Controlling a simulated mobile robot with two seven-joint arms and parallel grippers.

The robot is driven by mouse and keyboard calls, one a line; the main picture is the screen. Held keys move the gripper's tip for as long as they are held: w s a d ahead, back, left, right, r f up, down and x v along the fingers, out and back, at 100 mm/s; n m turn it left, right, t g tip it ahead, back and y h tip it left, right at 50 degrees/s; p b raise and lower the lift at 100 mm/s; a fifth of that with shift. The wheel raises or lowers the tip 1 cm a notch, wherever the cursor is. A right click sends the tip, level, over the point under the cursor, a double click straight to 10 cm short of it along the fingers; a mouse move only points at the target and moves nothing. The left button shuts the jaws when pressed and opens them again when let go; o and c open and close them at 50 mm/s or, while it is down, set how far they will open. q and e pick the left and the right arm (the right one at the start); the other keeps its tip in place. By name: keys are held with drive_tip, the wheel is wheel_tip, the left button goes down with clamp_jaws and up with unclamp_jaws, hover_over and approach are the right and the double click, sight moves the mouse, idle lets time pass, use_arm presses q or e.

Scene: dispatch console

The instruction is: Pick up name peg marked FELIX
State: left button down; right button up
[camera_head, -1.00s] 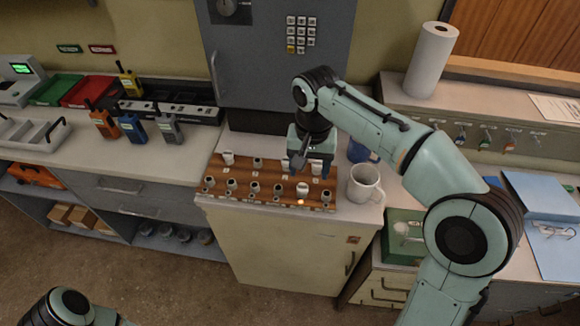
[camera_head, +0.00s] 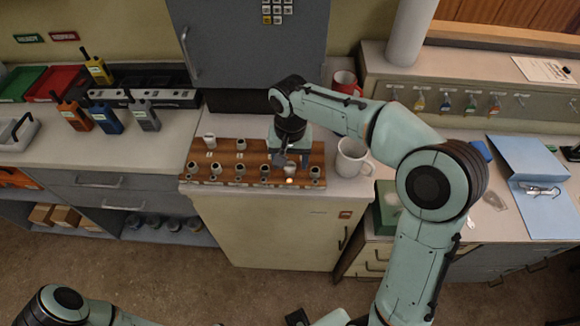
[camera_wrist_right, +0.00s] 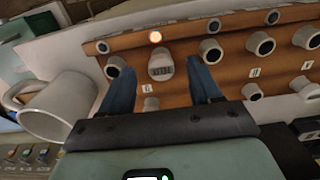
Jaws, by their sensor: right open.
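A white name peg (camera_wrist_right: 161,65) with a small dark label stands in the wooden peg board (camera_wrist_right: 185,88). Its lettering is too small to read surely. My right gripper (camera_wrist_right: 163,80) is open, with one blue finger on each side of this peg and a gap to it. In the head view, my right gripper (camera_head: 291,160) points down over the right part of the board (camera_head: 228,158), and the white peg (camera_head: 290,170) shows just in front of it. Another white peg (camera_head: 209,141) stands at the board's back left. My left gripper is out of view; only part of that arm shows.
A white mug (camera_head: 352,158) stands close to the board's right end. Several dark-topped holders (camera_wrist_right: 260,43) line the board. Radios (camera_head: 105,118) stand on the left counter.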

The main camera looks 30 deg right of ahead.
sight(290, 166)
drive_tip(key=shift+w+f, duration=0.15)
drive_tip(key=shift+f, duration=1.4)
drive_tip(key=shift+d, duration=0.1)
drive_tip(key=c, duration=1.1)
drive_tip(key=shift+r, duration=0.15)
